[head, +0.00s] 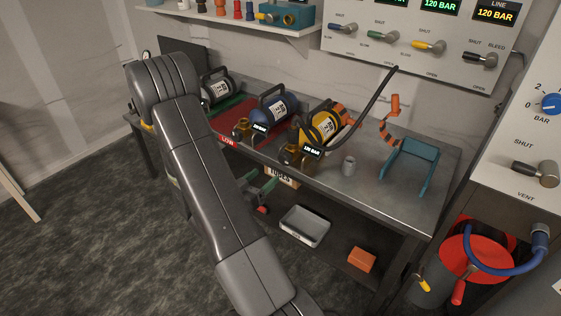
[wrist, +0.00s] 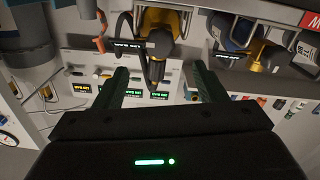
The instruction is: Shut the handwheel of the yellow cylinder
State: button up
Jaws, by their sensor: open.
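The yellow cylinder (head: 325,122) lies on the steel bench, third from the left. Its brass valve end (head: 291,155) faces the front edge, beside a small display reading 120 BAR (head: 313,152). The handwheel is too small and dark to tell how far it is turned. In the wrist view, the picture is upside down and the yellow cylinder (wrist: 167,22) shows at top centre. Its dark valve end hangs between and beyond the two fingers. My gripper (wrist: 161,80) is open and empty, apart from the valve. In the head view my arm covers most of it.
A blue cylinder (head: 273,108) lies left of the yellow one, on a red mat (head: 222,121). A dark cylinder (head: 216,87) lies further left. A black hose (head: 375,95) rises right of the yellow cylinder.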

aim_at(283, 161)
jog(key=p+x, duration=0.1)
jog(key=x, duration=0.8)
jog(key=shift+w+d, duration=0.2)
jog(key=shift+w, duration=0.1)
jog(key=c, duration=1)
